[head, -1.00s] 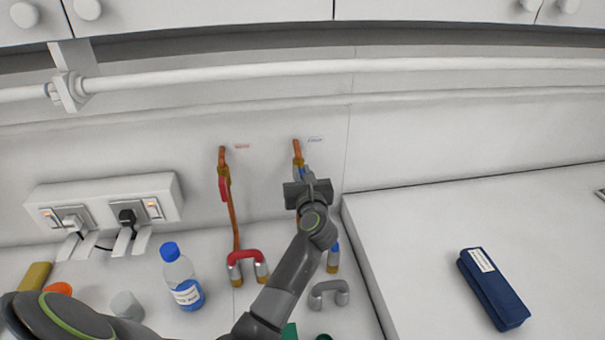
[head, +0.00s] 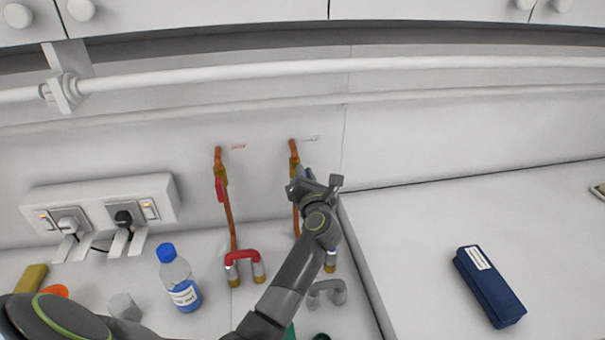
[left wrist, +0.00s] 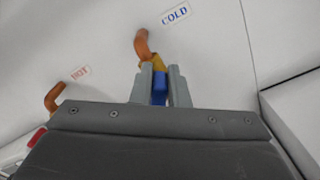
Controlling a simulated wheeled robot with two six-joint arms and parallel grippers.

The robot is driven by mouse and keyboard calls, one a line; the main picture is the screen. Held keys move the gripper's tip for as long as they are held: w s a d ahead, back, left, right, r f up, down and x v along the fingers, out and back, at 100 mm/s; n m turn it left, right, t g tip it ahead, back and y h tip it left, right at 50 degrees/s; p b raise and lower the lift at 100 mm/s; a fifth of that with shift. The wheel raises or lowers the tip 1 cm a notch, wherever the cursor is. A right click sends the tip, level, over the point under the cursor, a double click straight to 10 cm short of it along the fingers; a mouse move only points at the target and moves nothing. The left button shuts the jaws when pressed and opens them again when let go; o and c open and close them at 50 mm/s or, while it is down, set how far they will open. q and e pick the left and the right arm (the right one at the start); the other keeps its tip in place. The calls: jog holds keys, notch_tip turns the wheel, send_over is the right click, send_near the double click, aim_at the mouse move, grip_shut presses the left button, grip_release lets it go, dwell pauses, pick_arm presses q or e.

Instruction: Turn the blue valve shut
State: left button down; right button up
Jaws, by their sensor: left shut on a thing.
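The blue valve handle (left wrist: 159,88) shows in the left wrist view between the two grey fingers of my left gripper (head: 301,172). The fingers are shut on it. The handle sits below a brass valve body (left wrist: 152,63) on a copper pipe (left wrist: 142,42), under the COLD label (left wrist: 175,15). In the head view my gripper hides the handle, and the top of the cold pipe (head: 294,149) shows just above it. My gripper is tilted, its body leaning to the right. My right gripper is in neither view.
The red hot-side valve (head: 219,190) hangs on its pipe just left. A blue-capped bottle (head: 178,277) and sockets (head: 100,215) are left. A navy case (head: 490,286) lies on the right counter.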

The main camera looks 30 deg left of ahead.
pick_arm(q)
jog(key=m, duration=0.3)
jog(key=f+m, duration=0.1)
jog(key=m, duration=0.3)
jog(key=d+f+m, duration=0.1)
jog(key=m, duration=0.3)
jog(key=shift+w+f, duration=0.15)
jog(key=shift+w, duration=0.25)
jog(key=c, duration=1.4)
grip_release()
jog(key=shift+f, duration=0.1)
